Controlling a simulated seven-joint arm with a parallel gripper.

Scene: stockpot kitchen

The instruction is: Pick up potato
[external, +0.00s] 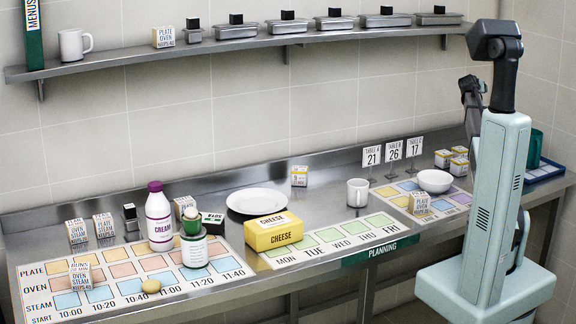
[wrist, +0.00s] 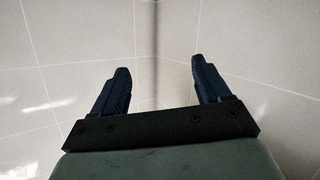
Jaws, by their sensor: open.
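A small tan, rounded object that looks like the potato (external: 150,286) lies at the front left of the steel counter, on the lower edge of the time chart (external: 215,285). My gripper (wrist: 159,70) is open and empty in the wrist view, its two dark fingers apart in front of bare tiled wall. In the external view my gripper (external: 471,90) is raised at the right, far from the potato and partly hidden by my arm. The potato is not in the wrist view.
Near the potato stand a labelled block (external: 80,277), a green-and-white jar (external: 194,243) and a cream bottle (external: 159,217). A cheese box (external: 273,231), a plate (external: 264,201) and a mug (external: 357,192) stand farther right. A shelf (external: 240,44) with lidded pans runs above.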

